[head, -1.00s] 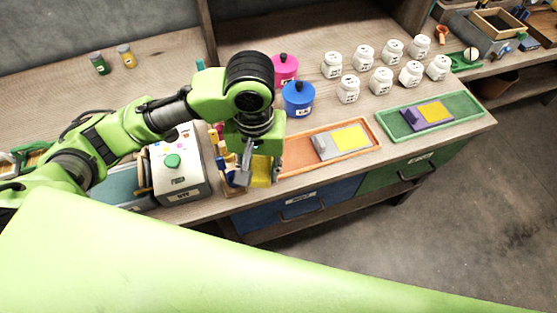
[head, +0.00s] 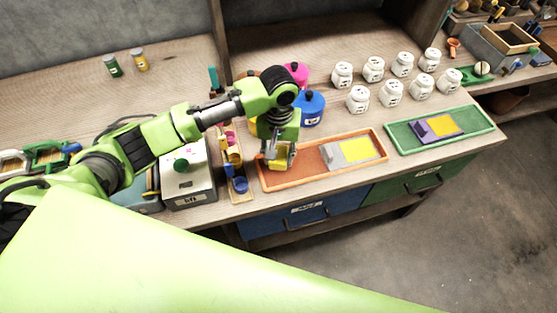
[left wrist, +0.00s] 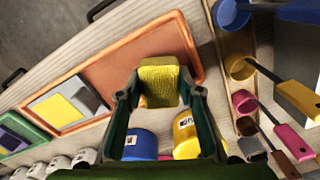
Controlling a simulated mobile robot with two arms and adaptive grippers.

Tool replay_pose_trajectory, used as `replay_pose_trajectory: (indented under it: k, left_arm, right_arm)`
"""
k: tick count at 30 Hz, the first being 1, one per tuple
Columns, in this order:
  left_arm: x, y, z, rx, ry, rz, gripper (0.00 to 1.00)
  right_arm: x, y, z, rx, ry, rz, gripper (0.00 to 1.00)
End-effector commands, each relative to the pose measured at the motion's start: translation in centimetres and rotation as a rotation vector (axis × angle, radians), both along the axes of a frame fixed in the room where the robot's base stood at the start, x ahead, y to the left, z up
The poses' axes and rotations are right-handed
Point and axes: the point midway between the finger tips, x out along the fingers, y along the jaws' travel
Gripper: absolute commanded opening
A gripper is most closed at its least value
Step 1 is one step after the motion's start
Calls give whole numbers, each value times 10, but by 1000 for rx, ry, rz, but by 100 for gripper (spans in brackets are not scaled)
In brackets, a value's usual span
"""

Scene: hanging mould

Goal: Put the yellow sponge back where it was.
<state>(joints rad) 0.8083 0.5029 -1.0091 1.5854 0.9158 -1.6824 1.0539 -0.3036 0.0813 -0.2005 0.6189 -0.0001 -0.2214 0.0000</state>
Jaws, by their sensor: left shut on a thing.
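My left gripper (head: 279,163) is shut on the yellow sponge (head: 284,156). The sponge, a small yellow block, also shows between the fingers in the left wrist view (left wrist: 159,84). It is over the left end of the orange tray (head: 305,173), near that tray's end rim in the wrist view (left wrist: 115,66). I cannot tell whether the sponge touches the tray. In the same tray, further right, lies a grey piece with a bright yellow panel (head: 358,150). My right gripper is not in view.
A rack of coloured scoops (head: 236,183) stands close left of the tray, beside a white box with a green knob (head: 184,178). Blue (head: 309,112) and pink pots stand behind. A green tray (head: 470,133) and several white jars are to the right.

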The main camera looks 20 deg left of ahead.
Motion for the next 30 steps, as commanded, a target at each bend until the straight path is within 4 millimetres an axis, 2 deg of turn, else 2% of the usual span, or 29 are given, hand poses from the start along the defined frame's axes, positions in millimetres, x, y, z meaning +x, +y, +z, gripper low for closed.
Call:
replay_pose_trajectory:
  k: [9, 20, 21, 23, 30]
  left_arm:
    - [5, 1, -35, 1, 0, 0, 14]
    - [4, 2, -39, 1, 0, 0, 14]
    - [4, 2, -39, 2, 0, 0, 39]
    - [4, 2, -39, 1, 0, 0, 51]
    - [5, 2, -39, 1, -1, 0, 51]
  right_arm:
    - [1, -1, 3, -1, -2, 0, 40]
    - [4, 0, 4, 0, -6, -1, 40]
    - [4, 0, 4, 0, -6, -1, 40]
    - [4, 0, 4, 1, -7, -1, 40]
    - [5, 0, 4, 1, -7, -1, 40]
